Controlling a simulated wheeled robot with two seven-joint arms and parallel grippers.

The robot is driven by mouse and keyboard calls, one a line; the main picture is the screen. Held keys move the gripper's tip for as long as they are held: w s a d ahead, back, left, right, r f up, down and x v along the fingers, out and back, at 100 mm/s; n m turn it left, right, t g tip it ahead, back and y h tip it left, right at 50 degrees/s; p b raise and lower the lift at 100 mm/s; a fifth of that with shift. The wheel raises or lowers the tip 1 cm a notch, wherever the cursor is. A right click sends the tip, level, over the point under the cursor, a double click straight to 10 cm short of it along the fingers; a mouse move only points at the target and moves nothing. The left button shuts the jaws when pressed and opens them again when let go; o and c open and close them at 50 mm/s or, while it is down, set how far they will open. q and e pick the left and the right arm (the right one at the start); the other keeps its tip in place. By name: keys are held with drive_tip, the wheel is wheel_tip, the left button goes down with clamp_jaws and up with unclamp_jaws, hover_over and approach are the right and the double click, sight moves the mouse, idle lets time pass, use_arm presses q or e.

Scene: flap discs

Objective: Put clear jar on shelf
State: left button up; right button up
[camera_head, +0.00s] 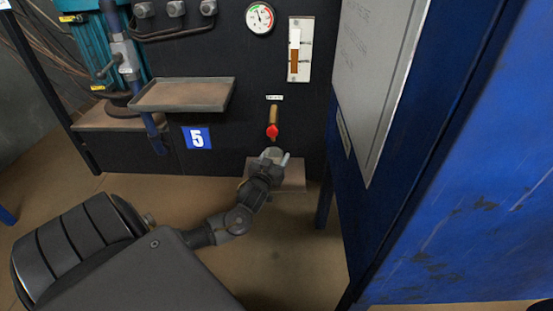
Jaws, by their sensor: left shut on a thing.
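My left gripper (276,161) is at the end of my arm, in the middle of the head view. It is shut on a small clear jar (271,153), of which only a pale upper part shows between the fingers. A small brownish shelf (295,175) juts from the dark panel behind and below the gripper. Whether the jar touches this shelf cannot be told. A larger shelf with a raised rim (182,107) is up to the left, with nothing on it. My right gripper is out of view.
A teal machine (97,45) stands at left. A large blue cabinet (470,170) blocks the right side. Brown floor lies open below.

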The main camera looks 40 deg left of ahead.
use_arm(q)
drive_tip(key=shift+f, duration=0.15)
drive_tip(key=o, duration=1)
drive_tip(key=shift+s+d+r, duration=0.15)
drive_tip(key=shift+s+r, duration=0.05)
drive_tip(key=shift+r, duration=0.05)
drive_tip(key=p+v, duration=0.6)
drive_tip(key=v, duration=0.5)
drive_tip(key=shift+s+f, duration=0.15)
drive_tip(key=shift+s, duration=0.1)
